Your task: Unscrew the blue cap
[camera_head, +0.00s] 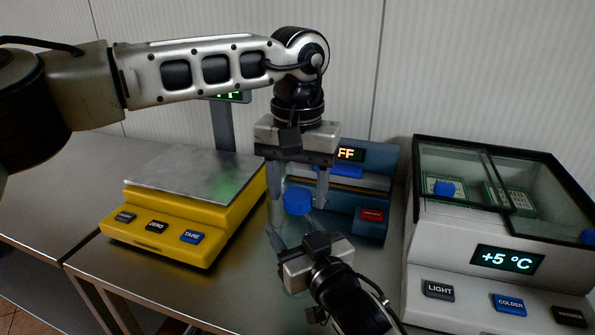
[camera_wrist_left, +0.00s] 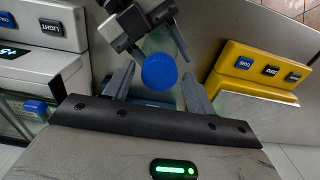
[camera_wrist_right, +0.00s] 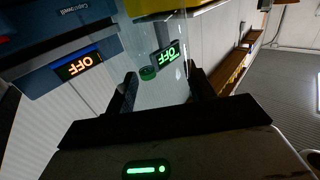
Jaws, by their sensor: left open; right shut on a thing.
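The blue cap (camera_head: 298,201) sits on top of a clear, see-through jar. The cap also shows in the left wrist view (camera_wrist_left: 159,71). My left gripper (camera_head: 297,188) points down from above, open, with one finger on each side of the cap. In the left wrist view, gaps show between the cap and both fingers. My right gripper (camera_head: 288,231) comes from the front, below the cap, and is shut on the jar. The clear jar (camera_wrist_right: 150,38) shows between its fingers in the right wrist view. Much of the jar is hidden in the head view.
A yellow scale (camera_head: 165,238) with a steel plate stands at the left. A blue machine (camera_head: 373,190) reading OFF is close behind the grippers. A white cooler (camera_head: 455,255) with a glass lid, showing +5 °C, stands at the right. The front steel counter (camera_head: 215,290) is clear.

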